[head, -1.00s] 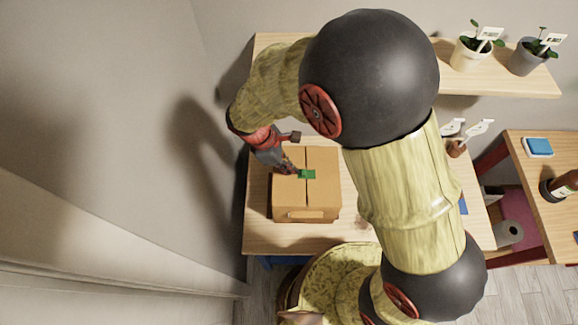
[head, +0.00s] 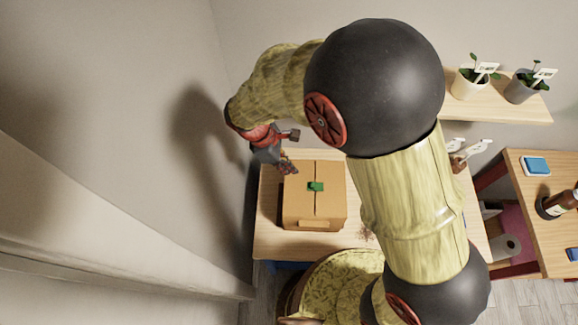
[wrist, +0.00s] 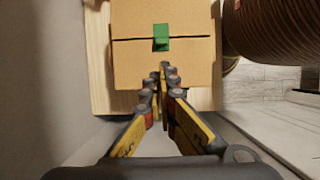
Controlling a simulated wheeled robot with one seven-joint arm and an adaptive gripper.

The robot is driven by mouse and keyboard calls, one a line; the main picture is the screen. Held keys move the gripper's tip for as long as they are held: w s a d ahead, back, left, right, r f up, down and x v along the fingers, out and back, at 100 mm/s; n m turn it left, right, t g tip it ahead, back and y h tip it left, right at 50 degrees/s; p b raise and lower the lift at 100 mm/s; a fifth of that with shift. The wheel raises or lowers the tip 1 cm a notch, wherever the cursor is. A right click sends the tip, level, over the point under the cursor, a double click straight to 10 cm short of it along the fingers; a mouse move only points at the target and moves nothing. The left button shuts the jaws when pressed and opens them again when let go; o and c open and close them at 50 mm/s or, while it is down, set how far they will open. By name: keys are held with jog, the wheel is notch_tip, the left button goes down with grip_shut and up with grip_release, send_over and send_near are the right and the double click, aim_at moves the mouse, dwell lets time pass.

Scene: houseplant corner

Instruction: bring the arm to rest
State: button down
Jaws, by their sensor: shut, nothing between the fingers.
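My gripper (head: 288,168) is at the upper left edge of a closed cardboard box in the head view. In the wrist view its two fingers (wrist: 164,72) come together at the tips, with nothing between them. The cardboard box (head: 330,205) stands on a wooden table, with a green tab (head: 316,186) across its top seam. The box (wrist: 190,65) also shows ahead of the fingertips in the wrist view. I cannot tell whether the fingertips touch it. My arm hides part of the table.
The wooden table (head: 275,240) stands close to the wall on the left. A shelf (head: 500,108) at the upper right holds a white pot (head: 468,86) and a grey pot (head: 520,90) with plants. A second table (head: 540,225) at the right bears a blue item (head: 536,166) and a brown bottle (head: 558,204).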

dwell(0.4)
jog(key=s+d+r+m+t+y+b, duration=0.2)
jog(key=s+d+r+m+b, duration=0.3)
jog(key=d+m+b, duration=0.2)
jog(key=s+d+r+m+t+y+b, duration=0.2)
jog(key=s+d+r+m+b, duration=0.4)
jog(key=d, duration=0.7)
jog(key=m+t+b, duration=0.1)
jog(key=m+b, duration=0.1)
jog(key=m, duration=0.2)
jog(key=shift+d+r+m+t, duration=0.25)
jog(key=shift+d+m+t, duration=0.05)
jog(key=shift+m, duration=0.1)
jog(key=shift+s, duration=0.15)
